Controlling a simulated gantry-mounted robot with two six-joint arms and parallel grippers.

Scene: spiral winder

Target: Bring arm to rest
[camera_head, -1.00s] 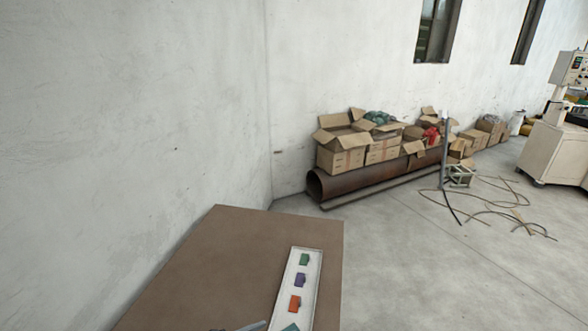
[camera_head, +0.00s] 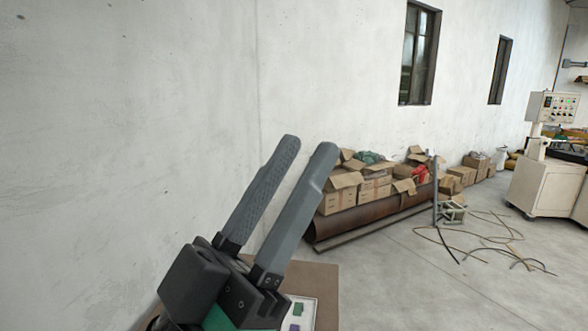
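My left gripper (camera_head: 308,148) is raised in front of me at the lower middle. Its two grey fingers point up and to the right, with a gap between them and nothing held. It covers part of the brown tabletop (camera_head: 326,278) and part of the pale tray (camera_head: 311,312). A green piece (camera_head: 298,308) and a purple piece (camera_head: 294,326) show in the tray beside the gripper's body. The rest of the tray is hidden or out of the picture. My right gripper is not in view.
A rusty pipe (camera_head: 350,222) with open cardboard boxes (camera_head: 342,197) lies along the wall. Loose hoses (camera_head: 500,248) and a small metal stand (camera_head: 450,212) are on the floor. A cream machine cabinet (camera_head: 540,187) stands at the right. Open floor lies in front.

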